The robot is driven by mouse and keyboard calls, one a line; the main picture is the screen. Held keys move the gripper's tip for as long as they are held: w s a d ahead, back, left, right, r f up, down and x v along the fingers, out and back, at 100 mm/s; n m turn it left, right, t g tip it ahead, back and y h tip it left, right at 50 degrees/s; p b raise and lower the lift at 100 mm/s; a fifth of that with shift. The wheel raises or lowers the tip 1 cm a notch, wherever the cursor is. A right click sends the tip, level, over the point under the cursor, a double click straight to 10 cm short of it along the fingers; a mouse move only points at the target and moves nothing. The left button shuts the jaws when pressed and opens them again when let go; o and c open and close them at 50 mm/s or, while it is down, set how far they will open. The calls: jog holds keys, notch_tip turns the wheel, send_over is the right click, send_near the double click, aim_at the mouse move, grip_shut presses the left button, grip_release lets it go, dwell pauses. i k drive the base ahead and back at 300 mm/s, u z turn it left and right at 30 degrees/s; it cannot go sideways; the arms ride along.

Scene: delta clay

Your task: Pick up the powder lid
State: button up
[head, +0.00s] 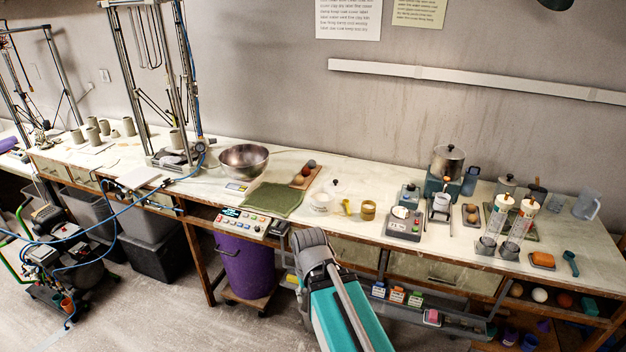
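A small, pale, see-through lid with a dark knob (334,186) appears to lie on the worktop, just behind a low tub with white contents (320,204). It looks like the powder lid, but it is too small to make out its rim. A yellow scoop (346,207) lies to the right of the tub. My grey and teal arm reaches up from the bottom of the head view and ends in front of the bench edge, below the tub. My gripper does not show.

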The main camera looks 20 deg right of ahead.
aim_at(338, 186)
jog(key=z, duration=0.1)
jog(key=i, duration=1.25)
jog(key=z, duration=0.55)
